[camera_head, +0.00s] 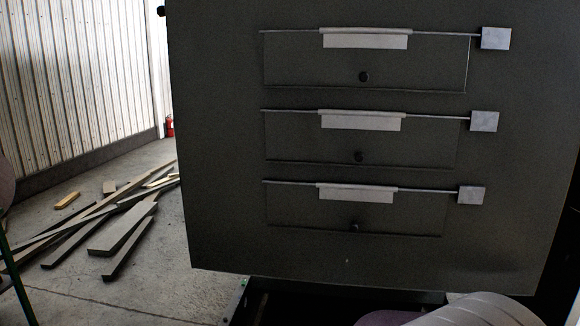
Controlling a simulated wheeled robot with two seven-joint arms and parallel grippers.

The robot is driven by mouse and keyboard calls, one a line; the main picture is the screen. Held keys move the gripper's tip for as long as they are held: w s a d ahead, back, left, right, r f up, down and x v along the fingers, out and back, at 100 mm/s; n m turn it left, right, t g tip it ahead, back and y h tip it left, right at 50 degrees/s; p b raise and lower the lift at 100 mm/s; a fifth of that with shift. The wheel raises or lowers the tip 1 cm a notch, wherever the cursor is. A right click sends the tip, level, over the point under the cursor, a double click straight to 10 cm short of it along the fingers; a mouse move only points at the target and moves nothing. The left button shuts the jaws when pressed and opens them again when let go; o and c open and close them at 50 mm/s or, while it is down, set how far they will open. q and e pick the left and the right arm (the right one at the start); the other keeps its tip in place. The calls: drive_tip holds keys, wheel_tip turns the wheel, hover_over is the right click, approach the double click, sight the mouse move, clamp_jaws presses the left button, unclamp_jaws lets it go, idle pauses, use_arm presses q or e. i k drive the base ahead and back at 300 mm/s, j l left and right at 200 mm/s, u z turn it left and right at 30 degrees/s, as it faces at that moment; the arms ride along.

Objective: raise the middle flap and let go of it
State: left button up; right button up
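The middle flap (310,137) is in the head view, in the front of a dark enclosure (220,150). It is a dark panel with a thin rod along its top edge, a pale plate (360,121) at the top middle and a small round black knob (359,157) low down. It hangs down and looks shut, about level with the front. A similar upper flap (310,65) is above it and a lower flap (300,210) is below, both also down. Neither of my grippers shows in this view.
Pale square tabs (484,121) stand at the right end of each flap's rod. Loose planks (122,228) lie on the concrete floor at left, before a corrugated wall (75,80). A small red extinguisher (170,126) stands near the wall. The area before the flaps looks clear.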

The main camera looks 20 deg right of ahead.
sight(390, 140)
drive_tip(key=i+z, duration=0.1)
drive_tip(key=z, duration=0.35)
drive_tip(key=i+j+z, duration=0.1)
drive_tip(key=z, duration=0.3)
drive_tip(key=i+j+z, duration=0.1)
drive_tip(key=z, duration=0.35)
drive_tip(key=i+j+z, duration=0.1)
drive_tip(key=z, duration=0.3)
